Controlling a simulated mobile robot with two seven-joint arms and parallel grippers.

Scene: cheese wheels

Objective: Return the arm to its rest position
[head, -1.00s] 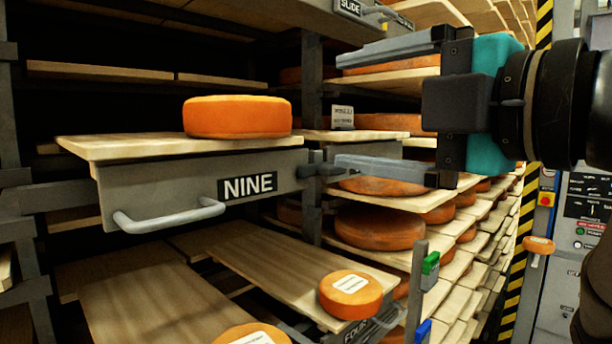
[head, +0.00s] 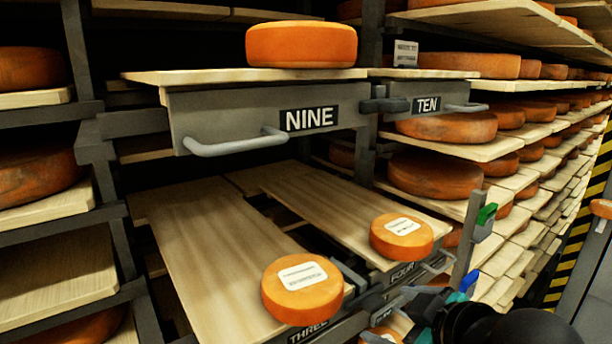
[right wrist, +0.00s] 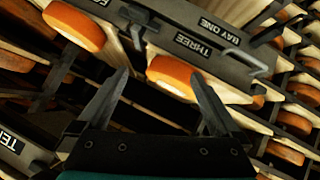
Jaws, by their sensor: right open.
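My right gripper (head: 395,312) is low at the right in the head view, beside the front ends of the lower shelves. In the right wrist view its two fingers (right wrist: 160,75) are spread wide with nothing held between them. An orange cheese wheel (right wrist: 172,76) shows beyond the fingertips there, apart from them as far as I can tell. My left gripper is not in view.
Labelled cheese wheels sit on the THREE shelf (head: 302,290) and FOUR shelf (head: 401,237). An unlabelled wheel (head: 300,45) stands on the NINE shelf above. A post with a green clip (head: 486,214) rises close to my right gripper. Shelf handles (head: 235,145) stick out.

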